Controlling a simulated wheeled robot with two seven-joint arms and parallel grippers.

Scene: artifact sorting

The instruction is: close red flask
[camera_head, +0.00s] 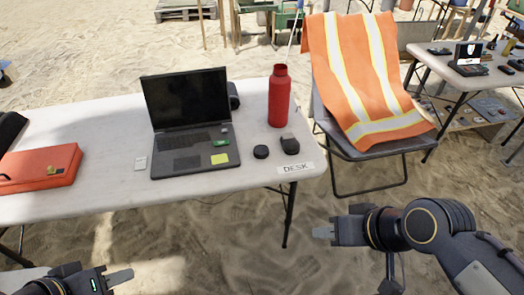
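The red flask (279,98) stands upright near the right end of the white desk (100,122). Its neck shows at the top, with no lid on it. A small round black piece (261,152) that looks like a cap lies on the desk in front of the flask. My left gripper (121,277) is at the bottom left, in front of the desk and well away from the flask. My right gripper (323,232) is in front of and to the right of the desk, also apart from the flask. I cannot tell whether either gripper is open.
An open laptop (187,118) stands left of the flask. A small dark object (290,145) lies beside the black piece. A red case (42,168) is at the desk's left. A chair with an orange vest (362,75) stands right of the desk. A second table (455,68) is further right.

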